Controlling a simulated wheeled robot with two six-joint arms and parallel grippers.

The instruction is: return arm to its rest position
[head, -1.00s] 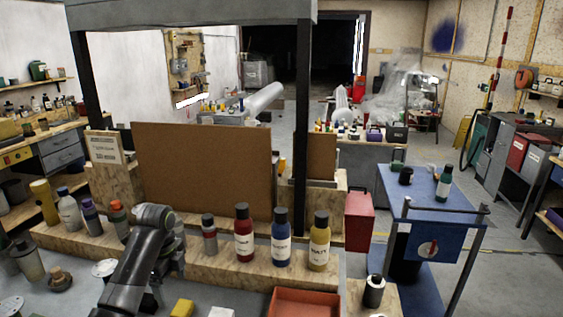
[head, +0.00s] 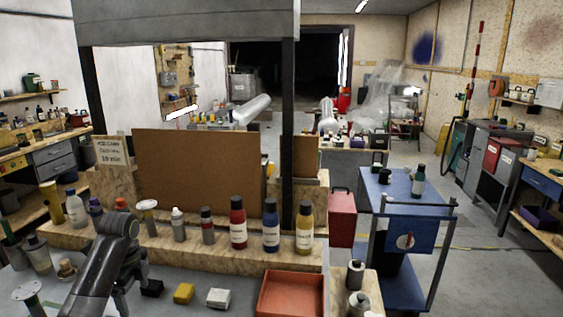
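My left arm (head: 103,265) comes in at the lower left, a dark grey link rising to a rounded elbow joint (head: 121,223). From the elbow, another part of the arm goes down behind the upright link, low over the grey bench top. The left gripper's fingers do not show; they are hidden or out of the picture. No part of my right arm or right gripper shows. The elbow stands in front of the wooden ledge (head: 165,246) with bottles.
Red (head: 238,225), blue (head: 271,228) and yellow (head: 304,230) bottles stand on the ledge. A yellow block (head: 184,293), a white block (head: 218,298) and an orange tray (head: 290,296) lie on the bench. A blue cart (head: 405,190) stands right, with open floor beyond.

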